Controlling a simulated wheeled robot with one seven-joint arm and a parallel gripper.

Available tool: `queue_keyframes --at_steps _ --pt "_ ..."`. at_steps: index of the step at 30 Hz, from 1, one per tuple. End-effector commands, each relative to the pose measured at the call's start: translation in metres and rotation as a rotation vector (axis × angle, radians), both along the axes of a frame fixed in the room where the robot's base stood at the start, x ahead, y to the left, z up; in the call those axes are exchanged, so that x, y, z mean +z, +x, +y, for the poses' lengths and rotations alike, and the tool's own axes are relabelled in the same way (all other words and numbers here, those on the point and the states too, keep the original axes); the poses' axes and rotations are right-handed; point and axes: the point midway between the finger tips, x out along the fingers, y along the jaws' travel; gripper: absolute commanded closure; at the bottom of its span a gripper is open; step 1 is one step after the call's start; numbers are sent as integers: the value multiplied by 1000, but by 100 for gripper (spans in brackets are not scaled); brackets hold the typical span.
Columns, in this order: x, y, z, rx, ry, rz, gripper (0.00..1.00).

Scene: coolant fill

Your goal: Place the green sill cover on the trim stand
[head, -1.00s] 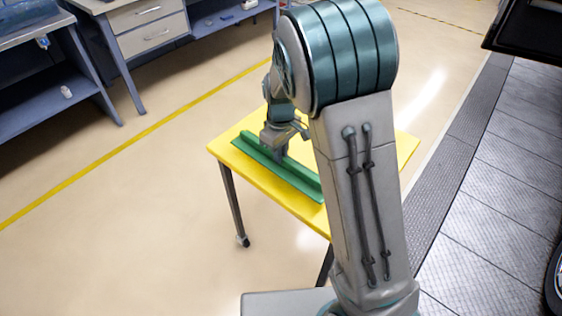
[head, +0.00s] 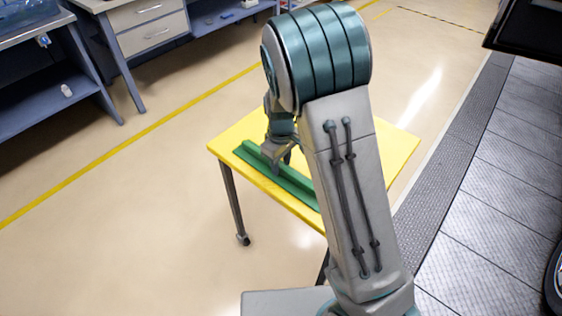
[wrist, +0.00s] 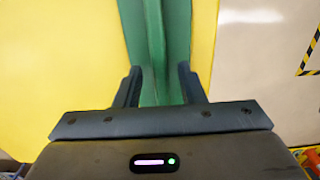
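The green sill cover (head: 290,183) is a long strip with a raised lengthwise ridge. It lies along the near left edge of a yellow-topped table, apparently the trim stand (head: 245,130). My gripper (head: 278,163) is over the cover's far left part in the head view. In the wrist view, the fingers of my gripper (wrist: 160,80) stand apart on either side of the ridge of the cover (wrist: 155,45), with visible gaps to it.
A workbench with drawers (head: 150,30) and shelving (head: 55,95) stand at the back left. Bare floor with a yellow line (head: 110,158) lies left of the stand. Dark floor plates (head: 490,210) and part of a wheel (head: 555,280) are at right.

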Motion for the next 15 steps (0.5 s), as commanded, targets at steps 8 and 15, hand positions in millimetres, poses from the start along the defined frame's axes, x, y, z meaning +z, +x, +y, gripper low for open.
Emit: queue_keyframes --at_steps 8,15 --pt "11 1 1 0 2 -4 64" --pt "60 1 1 1 3 -6 64"
